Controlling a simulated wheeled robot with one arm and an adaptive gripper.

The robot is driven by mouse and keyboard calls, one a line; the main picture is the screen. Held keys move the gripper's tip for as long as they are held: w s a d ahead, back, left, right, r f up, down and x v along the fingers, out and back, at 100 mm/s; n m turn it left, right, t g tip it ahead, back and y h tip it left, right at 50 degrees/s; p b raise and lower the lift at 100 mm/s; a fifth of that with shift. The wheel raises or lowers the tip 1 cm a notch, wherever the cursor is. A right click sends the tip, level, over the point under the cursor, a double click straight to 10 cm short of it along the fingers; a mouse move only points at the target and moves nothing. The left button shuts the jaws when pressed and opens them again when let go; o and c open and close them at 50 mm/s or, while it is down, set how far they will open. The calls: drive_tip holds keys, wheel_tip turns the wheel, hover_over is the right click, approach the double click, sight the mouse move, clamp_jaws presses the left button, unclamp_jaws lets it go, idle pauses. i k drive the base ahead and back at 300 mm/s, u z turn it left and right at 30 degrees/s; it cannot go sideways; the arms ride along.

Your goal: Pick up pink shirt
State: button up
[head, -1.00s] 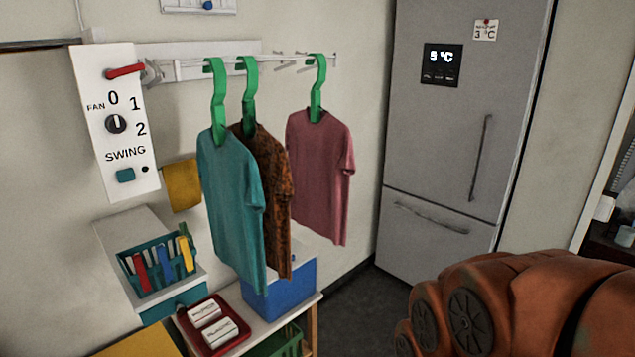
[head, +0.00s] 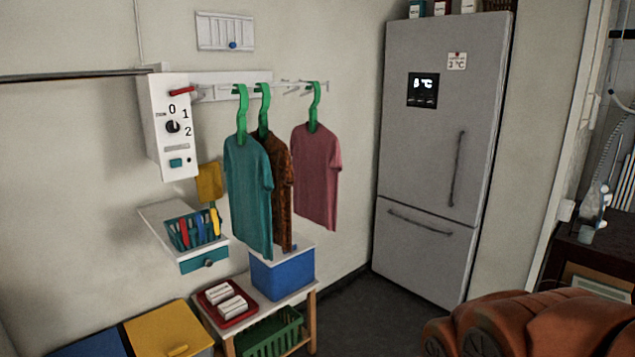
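The pink shirt (head: 317,180) hangs on a green hanger (head: 314,108) from the white wall rail (head: 228,86), the farthest right of three shirts. A brown patterned shirt (head: 280,190) and a teal shirt (head: 249,195) hang to its left on green hangers. The pink shirt is clear of the other two, with a small gap. My gripper is not in view.
A grey fridge (head: 435,150) stands right of the shirts. Below them, a small table holds a blue box (head: 282,275) and a red tray (head: 206,306). A fan control panel (head: 170,128) and a basket of pegs (head: 197,240) are on the left. Dark floor (head: 345,320) is free before the fridge.

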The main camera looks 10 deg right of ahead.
sight(316, 163)
drive_tip(key=u, duration=1.15)
drive_tip(key=i, duration=1.15)
drive_tip(key=z, duration=0.75)
